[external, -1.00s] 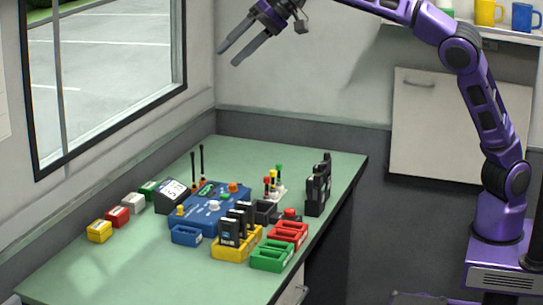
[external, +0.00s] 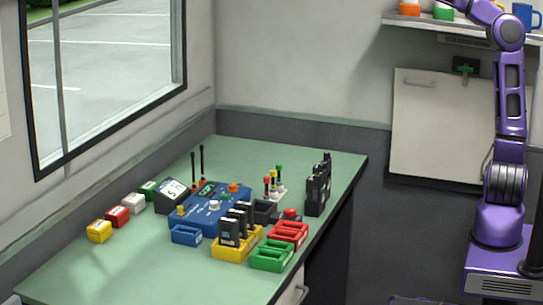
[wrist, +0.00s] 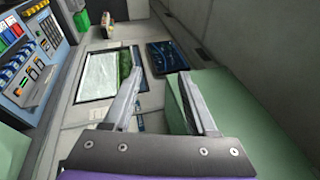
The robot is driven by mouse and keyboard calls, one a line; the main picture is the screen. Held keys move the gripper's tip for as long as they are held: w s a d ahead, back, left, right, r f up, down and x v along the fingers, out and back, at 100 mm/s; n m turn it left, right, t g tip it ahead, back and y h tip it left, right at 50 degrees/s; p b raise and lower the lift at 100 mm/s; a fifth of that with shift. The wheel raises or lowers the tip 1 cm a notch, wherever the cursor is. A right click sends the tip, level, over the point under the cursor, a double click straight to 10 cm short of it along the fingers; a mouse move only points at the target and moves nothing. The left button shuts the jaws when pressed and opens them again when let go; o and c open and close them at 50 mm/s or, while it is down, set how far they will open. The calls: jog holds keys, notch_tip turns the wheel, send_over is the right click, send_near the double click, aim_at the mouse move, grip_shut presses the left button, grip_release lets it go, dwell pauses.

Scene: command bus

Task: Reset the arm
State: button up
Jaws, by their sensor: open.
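My purple arm (external: 509,110) rises at the right edge of the external view, with its upper part leaving the frame at the top. My gripper is out of the external view. In the wrist view, my gripper (wrist: 160,75) is open, with its two grey fingers spread apart and nothing between them.
The green desk (external: 110,270) holds a blue radio unit (external: 212,207), a yellow rack (external: 236,246) with black handsets, and red and green trays. A shelf (external: 460,28) with mugs is behind my arm. The wrist view shows a control panel (wrist: 32,62) and a wall screen (wrist: 104,75).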

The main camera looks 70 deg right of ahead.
jog(key=s+d+f+n+h+p, duration=0.1)
jog(key=s+d+f+h, duration=0.5)
jog(key=f, duration=0.8)
jog(key=s+d+f+n+h+p, duration=0.1)
jog(key=s+d+f+h, duration=0.5)
jog(key=f, duration=0.9)
jog(key=s+d+f+n+h+p, duration=0.1)
jog(key=s+d+f+n+h, duration=0.2)
jog(key=f, duration=1.2)
jog(key=s+d+h, duration=0.3)
jog(key=h, duration=0.1)
jog(key=shift+h, duration=0.4)
jog(key=shift+d, duration=0.1)
